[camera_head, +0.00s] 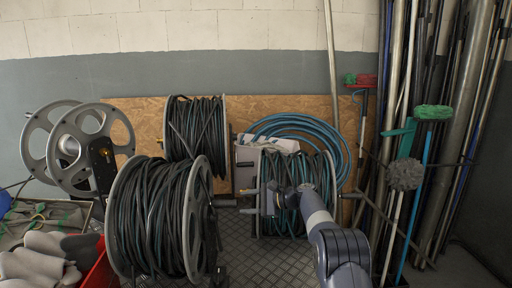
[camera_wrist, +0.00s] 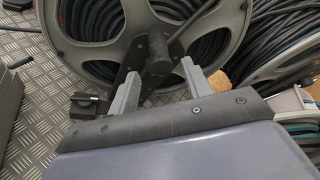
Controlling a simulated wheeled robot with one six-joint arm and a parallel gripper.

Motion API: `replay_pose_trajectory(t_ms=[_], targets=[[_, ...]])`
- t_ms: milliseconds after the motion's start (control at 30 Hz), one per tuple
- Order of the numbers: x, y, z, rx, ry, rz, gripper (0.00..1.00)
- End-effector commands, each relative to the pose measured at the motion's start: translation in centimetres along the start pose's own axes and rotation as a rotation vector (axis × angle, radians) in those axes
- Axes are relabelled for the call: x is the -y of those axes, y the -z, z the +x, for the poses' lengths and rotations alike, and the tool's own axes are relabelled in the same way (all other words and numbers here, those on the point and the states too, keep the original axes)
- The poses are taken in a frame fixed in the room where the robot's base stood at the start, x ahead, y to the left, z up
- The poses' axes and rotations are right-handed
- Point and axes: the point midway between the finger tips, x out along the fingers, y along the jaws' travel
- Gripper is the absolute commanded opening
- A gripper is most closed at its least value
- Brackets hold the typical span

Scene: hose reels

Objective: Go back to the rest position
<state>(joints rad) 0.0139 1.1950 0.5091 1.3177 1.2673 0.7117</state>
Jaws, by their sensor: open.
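My gripper (camera_wrist: 158,88) is open and empty in the wrist view, its two grey fingers apart. Between and beyond the fingers is the hub of a hose reel (camera_wrist: 229,38) with a grey rim and dark hose. Whether the fingers touch the hub cannot be told. In the head view my arm reaches up from the lower right, and its end is in front of the reel with blue and dark hose (camera_head: 324,172) at the middle right. The fingertips are too small to make out there.
A large reel of dark hose (camera_head: 150,218) stands at front left, another reel (camera_head: 196,132) behind it. An empty grey reel (camera_head: 60,150) is at far left. A red crate (camera_head: 98,276) is at lower left. Poles and brushes (camera_head: 433,112) lean at right. Bare metal floor (camera_head: 265,262) shows in the middle.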

Motion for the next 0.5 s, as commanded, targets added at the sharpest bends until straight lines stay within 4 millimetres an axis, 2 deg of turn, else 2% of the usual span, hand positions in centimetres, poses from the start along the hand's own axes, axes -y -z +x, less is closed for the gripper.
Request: replay_pose_trajectory(t_ms=[67,500], targets=[[-0.1,0.1,-1.7,-0.003,0.003,0.000,0.47],[0.0,-0.2,7.0,0.002,-0.003,0.001,0.47]])
